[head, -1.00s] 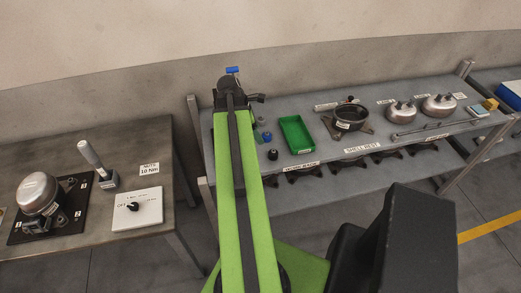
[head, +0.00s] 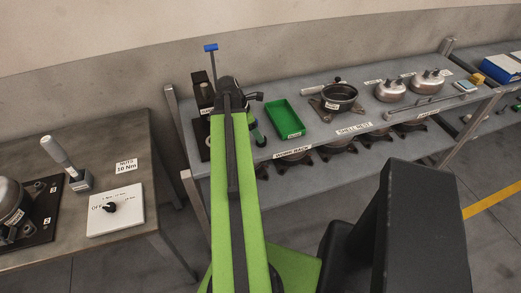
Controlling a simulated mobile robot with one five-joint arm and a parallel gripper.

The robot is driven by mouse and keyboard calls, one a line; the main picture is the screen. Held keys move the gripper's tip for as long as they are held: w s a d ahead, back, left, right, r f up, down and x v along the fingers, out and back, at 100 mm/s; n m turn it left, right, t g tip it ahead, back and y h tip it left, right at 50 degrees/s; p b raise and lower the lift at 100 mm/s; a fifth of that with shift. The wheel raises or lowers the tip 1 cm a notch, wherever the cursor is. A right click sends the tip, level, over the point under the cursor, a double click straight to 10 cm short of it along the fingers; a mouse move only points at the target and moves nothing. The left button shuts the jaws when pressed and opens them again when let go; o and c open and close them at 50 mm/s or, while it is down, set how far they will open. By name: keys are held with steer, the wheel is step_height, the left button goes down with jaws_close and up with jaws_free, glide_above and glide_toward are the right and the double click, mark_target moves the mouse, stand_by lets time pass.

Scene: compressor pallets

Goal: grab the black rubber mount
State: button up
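The black rubber mount seems to be the small dark upright piece (head: 260,142) on the grey bench, just right of my green arm and left of the green tray (head: 287,119). It is small and partly blurred. Something green shows just behind it, close to my arm. My arm reaches out over the bench, and its dark wrist joint is at the far end. My gripper's fingers are hidden behind the arm, so I cannot tell their state or how near they are to the mount.
A black stand with a blue-topped handle (head: 210,47) stands left of my wrist. A dark pot-like shell (head: 339,97) and metal domes (head: 390,91) sit to the right on the bench. A second table (head: 140,165) at left holds a white switch box (head: 116,210).

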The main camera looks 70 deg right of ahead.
steer(key=shift+s+f, duration=0.1)
steer(key=shift+f, duration=0.1)
steer(key=b+x, duration=0.4)
steer(key=x, duration=0.1)
steer(key=shift+s+d+b, duration=0.15)
steer(key=shift+b, duration=0.15)
steer(key=shift+r, duration=0.1)
steer(key=shift+c, duration=0.2)
jaws_close()
